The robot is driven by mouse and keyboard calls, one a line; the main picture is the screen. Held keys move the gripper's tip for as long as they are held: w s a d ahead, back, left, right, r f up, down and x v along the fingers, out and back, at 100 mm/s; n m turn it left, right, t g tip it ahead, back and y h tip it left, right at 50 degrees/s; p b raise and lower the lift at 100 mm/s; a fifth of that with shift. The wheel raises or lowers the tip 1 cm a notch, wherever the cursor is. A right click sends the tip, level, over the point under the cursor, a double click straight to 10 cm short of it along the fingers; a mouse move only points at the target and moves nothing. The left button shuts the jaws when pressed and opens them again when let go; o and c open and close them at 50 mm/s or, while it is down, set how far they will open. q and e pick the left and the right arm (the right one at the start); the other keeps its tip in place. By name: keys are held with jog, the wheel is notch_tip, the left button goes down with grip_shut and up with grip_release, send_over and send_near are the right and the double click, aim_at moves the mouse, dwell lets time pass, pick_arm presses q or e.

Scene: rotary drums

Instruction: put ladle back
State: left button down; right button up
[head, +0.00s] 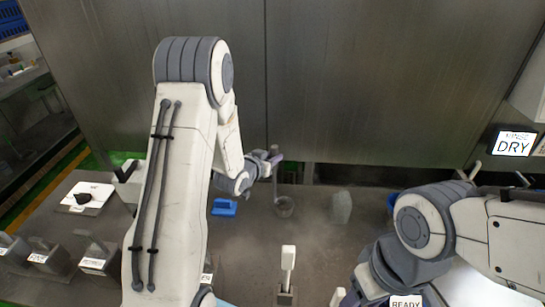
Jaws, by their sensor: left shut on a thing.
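The ladle (284,207) is a small grey cup with a thin upright handle, behind the middle of the dark worktop. My left gripper (268,163) is at the upper end of its handle and shut on it. The cup is low, at or just above the worktop; I cannot tell if it touches. My right arm comes in from the right, and its gripper is out of sight. No ladle holder can be made out for certain.
A blue block (223,207) and a grey translucent piece (341,207) flank the ladle. A white-handled tool (288,260) stands in front. A white plate (87,197) and labelled bins (98,258) are at left. A metal wall (350,80) closes the back.

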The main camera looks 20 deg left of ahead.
pick_arm(q)
jog(key=shift+f, duration=0.15)
jog(key=c, duration=0.7)
grip_release()
